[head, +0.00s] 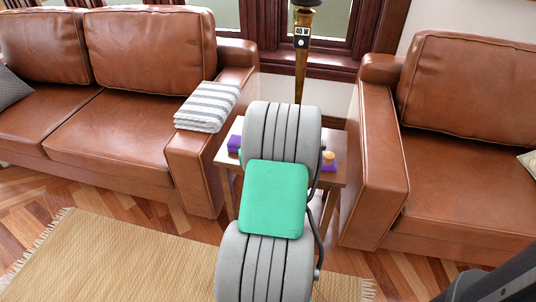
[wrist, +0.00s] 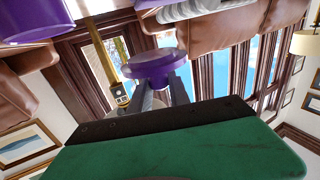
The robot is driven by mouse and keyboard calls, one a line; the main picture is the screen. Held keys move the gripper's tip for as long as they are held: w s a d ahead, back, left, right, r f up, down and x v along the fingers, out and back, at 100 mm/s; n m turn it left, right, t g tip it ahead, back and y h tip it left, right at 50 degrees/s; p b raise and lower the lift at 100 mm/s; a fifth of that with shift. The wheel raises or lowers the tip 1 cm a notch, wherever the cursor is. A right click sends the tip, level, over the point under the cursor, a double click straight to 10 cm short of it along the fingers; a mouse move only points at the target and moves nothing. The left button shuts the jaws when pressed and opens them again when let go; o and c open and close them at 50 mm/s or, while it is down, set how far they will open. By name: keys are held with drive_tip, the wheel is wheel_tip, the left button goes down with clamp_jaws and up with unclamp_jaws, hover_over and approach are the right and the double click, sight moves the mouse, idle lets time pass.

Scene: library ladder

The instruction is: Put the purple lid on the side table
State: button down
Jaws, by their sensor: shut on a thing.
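A round purple lid (wrist: 157,66) sits at the tips of my gripper (wrist: 160,88) in the wrist view, between its two grey fingers, which are shut on it. The wooden side table (head: 335,175) stands between the two sofas in the head view. My arm covers most of its top and hides my gripper there. I cannot tell whether either is the held lid.
Brown leather sofas stand on the left (head: 125,125) and right (head: 460,130), their arms close beside the table. A striped folded blanket (head: 208,106) lies on the left sofa's arm. A brass lamp pole (head: 301,70) rises behind. Another purple object (wrist: 30,20) shows large in the wrist view.

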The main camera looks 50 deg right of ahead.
drive_tip(key=d+f+b, duration=0.1)
drive_tip(key=d+f, duration=0.2)
drive_tip(key=f, duration=0.1)
drive_tip(key=d+f+b, duration=0.1)
drive_tip(key=d+f, duration=0.1)
drive_tip(key=shift+s+d+f+b, duration=0.1)
drive_tip(key=shift+s+d+b, duration=0.2)
drive_tip(key=shift+d, duration=0.05)
drive_tip(key=shift+d+f+b, duration=0.1)
drive_tip(key=shift+f+b, duration=0.9)
drive_tip(key=shift+f, duration=0.8)
drive_tip(key=c, duration=1.5)
unclamp_jaws()
drive_tip(key=shift+r, duration=0.15)
